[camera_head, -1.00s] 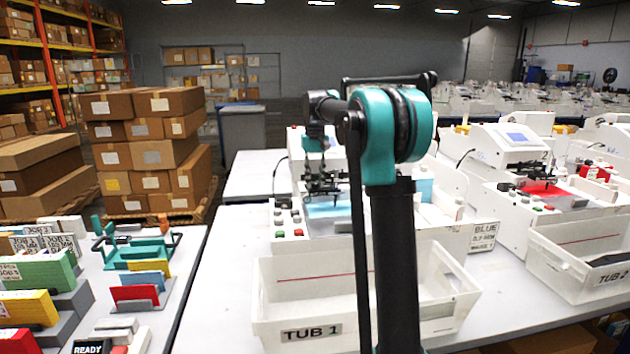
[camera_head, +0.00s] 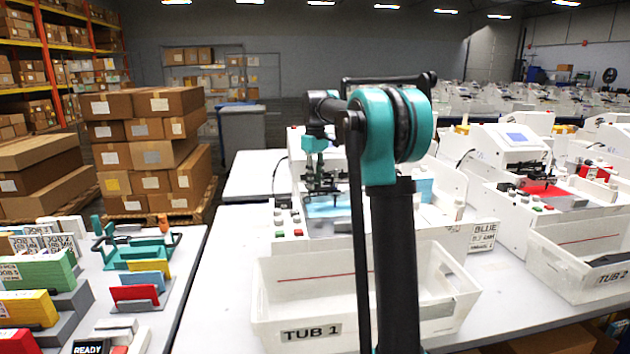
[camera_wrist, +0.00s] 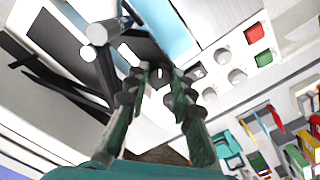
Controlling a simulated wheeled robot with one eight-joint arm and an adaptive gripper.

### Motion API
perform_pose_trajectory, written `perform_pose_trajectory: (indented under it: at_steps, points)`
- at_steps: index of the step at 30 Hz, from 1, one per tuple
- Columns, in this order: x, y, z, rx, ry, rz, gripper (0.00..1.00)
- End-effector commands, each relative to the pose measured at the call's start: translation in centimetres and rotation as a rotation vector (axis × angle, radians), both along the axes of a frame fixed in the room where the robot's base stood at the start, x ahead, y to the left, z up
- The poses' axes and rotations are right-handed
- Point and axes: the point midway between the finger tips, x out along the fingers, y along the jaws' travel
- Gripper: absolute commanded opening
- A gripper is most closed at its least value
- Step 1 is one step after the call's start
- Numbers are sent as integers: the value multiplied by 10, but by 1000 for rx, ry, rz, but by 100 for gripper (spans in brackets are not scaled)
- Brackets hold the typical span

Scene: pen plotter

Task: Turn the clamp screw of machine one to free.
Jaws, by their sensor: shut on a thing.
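Machine one (camera_head: 298,172) is the white plotter behind the tub marked TUB 1, partly hidden by my arm. A blue sheet (camera_head: 325,208) lies on its bed and also shows in the wrist view (camera_wrist: 166,25). My gripper (camera_head: 320,186) is over the black pen carriage, pointing down. In the wrist view, my gripper's fingertips (camera_wrist: 159,74) are close on both sides of a small part at the black carriage, which I take to be the clamp screw (camera_wrist: 160,73). The fingers hide most of it, so its turn position cannot be read.
Grey knobs and red and green buttons (camera_wrist: 257,45) sit on the panel beside the carriage. The white tub (camera_head: 285,305) stands in front of machine one. A second plotter (camera_head: 515,150) stands to the right. A side table with coloured cards (camera_head: 35,275) is at the left.

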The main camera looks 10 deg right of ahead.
Motion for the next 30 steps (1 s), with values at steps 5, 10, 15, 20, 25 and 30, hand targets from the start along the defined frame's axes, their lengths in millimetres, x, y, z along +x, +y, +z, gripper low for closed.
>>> perform_pose_trajectory:
  at_steps: [5, 10, 15, 20, 25, 30]
  points:
    - [0, 0, 0, 0, -1, 13, 0]
    - [0, 0, 0, 0, -1, 13, 0]
    - [0, 0, 0, 0, -1, 12, 28]
    - [0, 0, 0, 0, -1, 12, 44]
    - [0, 0, 0, 0, 0, 12, 44]
    - [0, 0, 4, 0, 0, 11, 44]
